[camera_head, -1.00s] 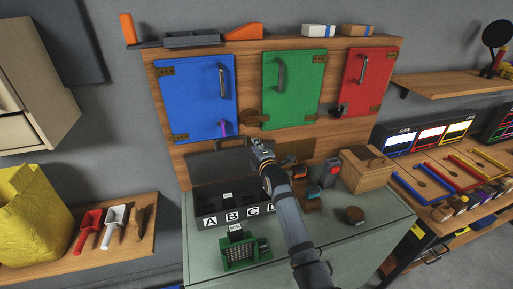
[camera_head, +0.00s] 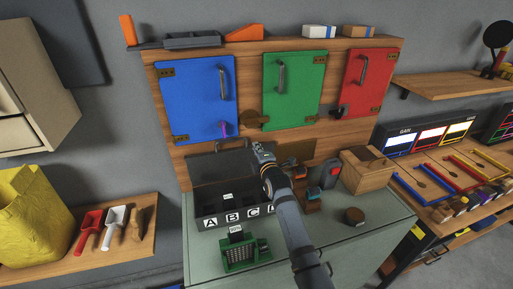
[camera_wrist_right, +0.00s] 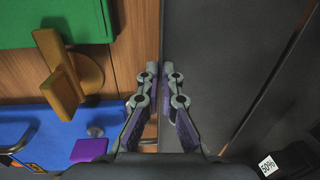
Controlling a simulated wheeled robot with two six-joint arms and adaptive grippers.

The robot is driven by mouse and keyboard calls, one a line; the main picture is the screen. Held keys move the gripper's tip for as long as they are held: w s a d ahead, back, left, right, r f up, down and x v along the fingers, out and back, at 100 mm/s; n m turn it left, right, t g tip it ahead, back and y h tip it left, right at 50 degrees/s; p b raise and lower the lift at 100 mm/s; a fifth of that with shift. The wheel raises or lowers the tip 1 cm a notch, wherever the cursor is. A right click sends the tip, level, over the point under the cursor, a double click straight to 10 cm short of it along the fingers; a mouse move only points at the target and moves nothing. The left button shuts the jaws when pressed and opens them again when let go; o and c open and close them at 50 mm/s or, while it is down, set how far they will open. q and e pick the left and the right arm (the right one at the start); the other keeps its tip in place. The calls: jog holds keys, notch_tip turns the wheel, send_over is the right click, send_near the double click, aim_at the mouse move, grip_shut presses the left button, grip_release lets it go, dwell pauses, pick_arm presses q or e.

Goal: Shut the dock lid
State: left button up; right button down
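The dock is a dark box (camera_head: 202,223) with white letter labels along its front, standing on the pale green bench top. Its dark lid (camera_head: 203,166) is open and stands up at the back of the box. In the right wrist view the lid (camera_wrist_right: 225,55) is a dark grey panel beside the fingers. My right gripper (camera_head: 260,148) is at the lid's upper right edge. Its fingertips (camera_wrist_right: 161,70) are close together at the panel's edge, with nothing visibly held between them; contact is hard to judge. My left gripper is out of view.
Blue (camera_head: 195,95), green (camera_head: 294,90) and red (camera_head: 367,80) doors are on the wooden panel behind. A wooden box (camera_head: 367,170) and a round brown item (camera_head: 354,215) are to the right.

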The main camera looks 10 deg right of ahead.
jog(key=shift+s+p, duration=0.9)
jog(key=shift+s, duration=0.55)
jog(key=shift+s+p, duration=0.3)
jog(key=shift+s, duration=0.15)
jog(key=c, duration=1.5)
grip_release()
jog(key=shift+s, duration=0.2)
jog(key=shift+f, duration=0.15)
